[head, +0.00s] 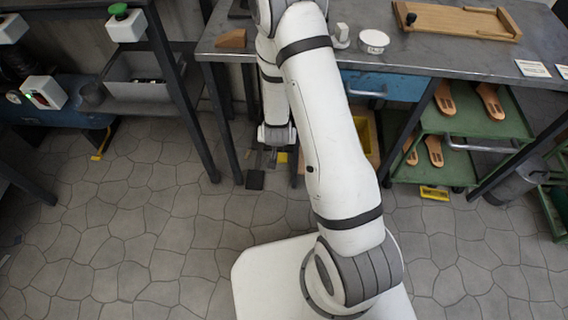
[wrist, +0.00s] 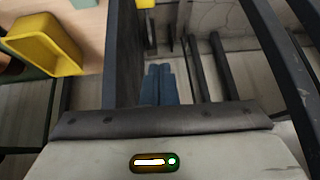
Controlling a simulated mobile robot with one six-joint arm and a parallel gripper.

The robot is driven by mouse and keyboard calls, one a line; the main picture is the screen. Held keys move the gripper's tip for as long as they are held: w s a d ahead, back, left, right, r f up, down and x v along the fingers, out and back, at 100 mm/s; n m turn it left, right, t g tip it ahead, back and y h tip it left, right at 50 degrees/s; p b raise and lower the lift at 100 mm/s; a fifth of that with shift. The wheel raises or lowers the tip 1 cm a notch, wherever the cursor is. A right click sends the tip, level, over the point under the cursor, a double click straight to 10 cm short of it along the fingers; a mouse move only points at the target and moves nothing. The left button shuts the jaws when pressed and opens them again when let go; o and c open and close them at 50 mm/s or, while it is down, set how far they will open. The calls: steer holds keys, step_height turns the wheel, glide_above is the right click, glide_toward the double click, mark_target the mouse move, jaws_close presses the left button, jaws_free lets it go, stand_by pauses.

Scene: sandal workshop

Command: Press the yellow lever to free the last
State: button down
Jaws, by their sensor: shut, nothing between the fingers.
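In the head view my arm reaches down in front of the workbench, and my gripper (head: 270,157) hangs low by the bench legs, small and partly hard to make out. In the wrist view my gripper (wrist: 160,82) shows its two blue-grey fingers together, with nothing between them. A yellow piece (wrist: 145,4) also shows at the top edge of the wrist view, beyond the fingertips. I cannot tell whether either is the lever. Wooden lasts or soles (head: 445,98) lie on the green cart's shelves.
A yellow bin (wrist: 42,42) stands left of the fingers in the wrist view. Dark bench legs (wrist: 222,68) stand close on the right. A green cart (head: 470,125) is under the bench. Another yellow piece (head: 102,144) is low at left.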

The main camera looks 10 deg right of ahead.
steer(key=h+b, duration=0.1)
steer(key=b, duration=0.2)
glide_toward(284, 156)
step_height(284, 156, up, 3)
steer(key=s, duration=0.3)
steer(key=shift+w+a+t, duration=0.2)
steer(key=shift+a+t, duration=0.1)
steer(key=shift+a, duration=0.15)
steer(key=b+x, duration=0.3)
steer(key=x, duration=0.7)
steer(key=shift+b, duration=0.3)
